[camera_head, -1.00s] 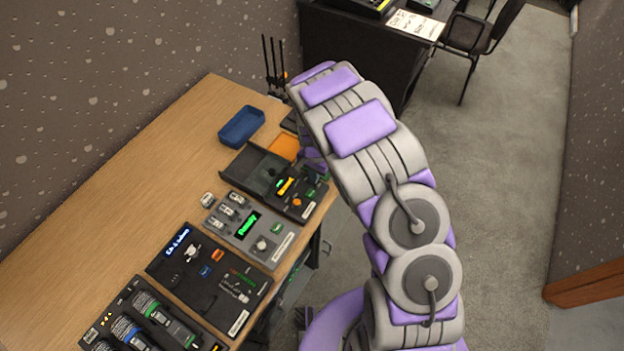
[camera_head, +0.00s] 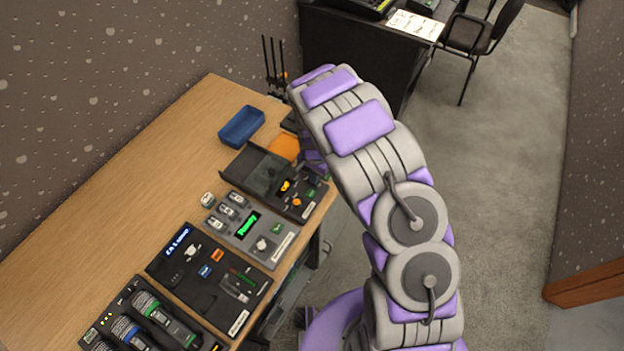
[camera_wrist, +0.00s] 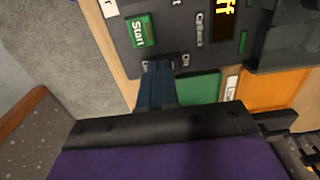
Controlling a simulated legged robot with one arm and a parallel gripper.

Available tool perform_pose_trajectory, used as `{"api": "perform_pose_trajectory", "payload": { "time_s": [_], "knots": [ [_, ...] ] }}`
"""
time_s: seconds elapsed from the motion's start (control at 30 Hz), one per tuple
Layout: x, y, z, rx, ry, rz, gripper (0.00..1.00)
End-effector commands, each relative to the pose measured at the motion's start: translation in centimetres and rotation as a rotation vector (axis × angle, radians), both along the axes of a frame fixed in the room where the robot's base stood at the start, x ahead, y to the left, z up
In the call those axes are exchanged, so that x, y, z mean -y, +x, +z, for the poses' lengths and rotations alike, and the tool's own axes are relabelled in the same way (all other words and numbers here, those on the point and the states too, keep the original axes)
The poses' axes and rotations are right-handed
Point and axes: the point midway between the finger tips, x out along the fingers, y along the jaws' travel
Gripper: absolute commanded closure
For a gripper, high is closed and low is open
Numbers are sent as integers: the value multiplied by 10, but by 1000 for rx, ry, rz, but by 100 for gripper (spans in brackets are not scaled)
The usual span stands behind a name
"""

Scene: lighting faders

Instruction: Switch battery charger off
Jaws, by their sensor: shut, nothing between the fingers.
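A dark device (camera_head: 262,172) with a recessed tray and a small lit display (camera_head: 286,186) sits near the table's right edge. In the wrist view, its dark panel (camera_wrist: 180,35) has a green Start button (camera_wrist: 140,31) and an orange display (camera_wrist: 229,12) ending in "ff". My shut gripper (camera_wrist: 157,70) has its fingertips at the panel edge by a label reading "On", covering whatever control is there. I cannot tell whether they touch it. In the head view my arm hides the gripper. No label naming the battery charger is readable.
A grey panel with a green display (camera_head: 248,224), a black panel (camera_head: 188,268) and a rack of cylindrical items (camera_head: 150,318) line the table's front edge. A blue tray (camera_head: 241,126) and an orange pad (camera_head: 284,148) lie behind. The table's left side (camera_head: 110,200) is bare.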

Motion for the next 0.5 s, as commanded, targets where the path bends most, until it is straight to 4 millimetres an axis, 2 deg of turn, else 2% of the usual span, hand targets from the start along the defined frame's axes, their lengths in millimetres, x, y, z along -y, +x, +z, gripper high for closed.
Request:
{"api": "perform_pose_trajectory", "payload": {
  "time_s": [0.5],
  "knots": [
    [0, 0, 36, 3, 1, 0, 100]
  ]
}}
